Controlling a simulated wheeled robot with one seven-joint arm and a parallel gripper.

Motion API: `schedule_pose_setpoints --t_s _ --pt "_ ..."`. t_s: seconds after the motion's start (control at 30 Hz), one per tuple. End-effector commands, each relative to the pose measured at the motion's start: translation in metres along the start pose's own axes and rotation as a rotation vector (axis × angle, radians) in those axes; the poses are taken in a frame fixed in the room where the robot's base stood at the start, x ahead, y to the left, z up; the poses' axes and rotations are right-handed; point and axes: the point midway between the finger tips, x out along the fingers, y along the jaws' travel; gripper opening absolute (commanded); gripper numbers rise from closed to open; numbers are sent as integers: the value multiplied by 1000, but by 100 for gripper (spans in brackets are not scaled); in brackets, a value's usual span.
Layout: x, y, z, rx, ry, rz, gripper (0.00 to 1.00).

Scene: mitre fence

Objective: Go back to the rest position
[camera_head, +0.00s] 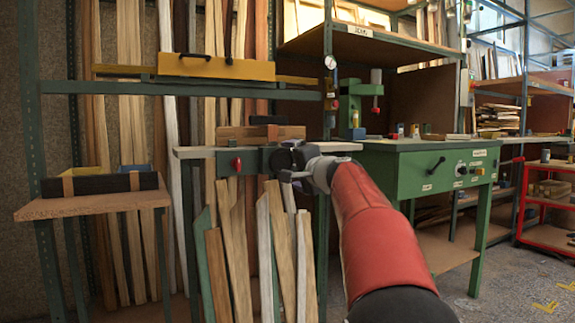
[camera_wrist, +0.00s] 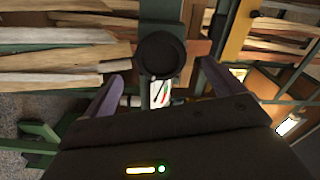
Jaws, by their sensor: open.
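My gripper (camera_head: 284,172) is at the end of my red arm, in front of the narrow grey shelf edge (camera_head: 215,152) in the head view. In the wrist view my gripper (camera_wrist: 160,72) has its two fingers spread apart. A round black knob (camera_wrist: 160,54) appears between and beyond the fingertips. I cannot tell its distance, or whether the fingers touch it. Nothing is visibly held. The head view hides the front of the gripper against dark parts behind it.
A red knob (camera_head: 237,165) hangs below the shelf edge, left of my gripper. Wooden boards (camera_head: 282,240) lean below it. A green machine cabinet (camera_head: 430,175) stands close on the right. A small wooden table (camera_head: 90,205) is at left. Open floor shows at lower right.

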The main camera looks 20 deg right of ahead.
Motion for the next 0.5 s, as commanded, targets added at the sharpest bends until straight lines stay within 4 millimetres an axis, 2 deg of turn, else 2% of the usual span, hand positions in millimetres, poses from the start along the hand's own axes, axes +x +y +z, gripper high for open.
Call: schedule_pose_setpoints --t_s 0.13,0.5 --pt "-8 0 0 1 0 0 93" --pt "-9 0 0 1 0 0 93"
